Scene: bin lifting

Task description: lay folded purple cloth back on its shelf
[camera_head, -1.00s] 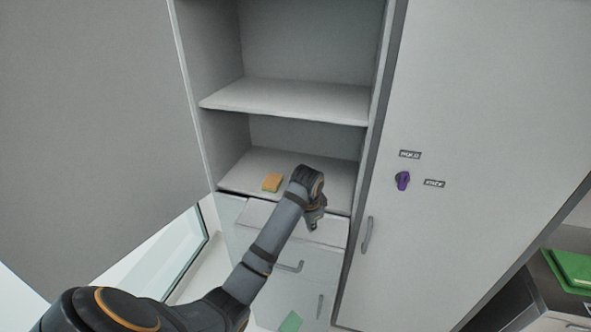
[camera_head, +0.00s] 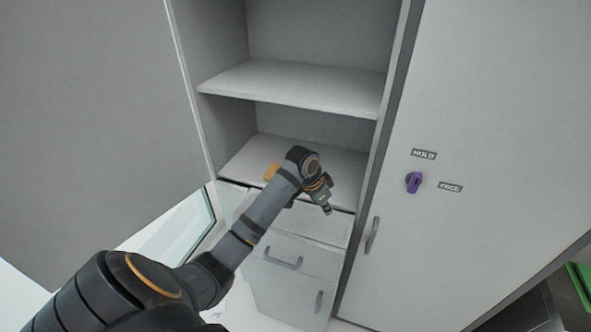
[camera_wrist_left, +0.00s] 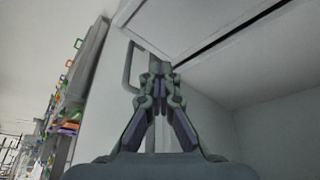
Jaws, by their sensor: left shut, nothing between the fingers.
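No folded purple cloth shows in either view. The cabinet's lower shelf (camera_head: 248,157) holds an orange block-like thing (camera_head: 271,171), partly covered by my left arm. The upper shelf (camera_head: 300,84) is bare in the part I see. My left gripper (camera_head: 326,208) is in front of the lower shelf's front edge, pointing down to the right. In the left wrist view its fingers (camera_wrist_left: 160,68) are closed together with nothing between them. My right gripper is in neither view.
A closed door at the right carries a purple knob (camera_head: 414,182) between two small labels and a grey handle (camera_head: 372,236). Drawers with a bar handle (camera_head: 283,262) are below the lower shelf. A green thing (camera_head: 580,285) is at the right edge.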

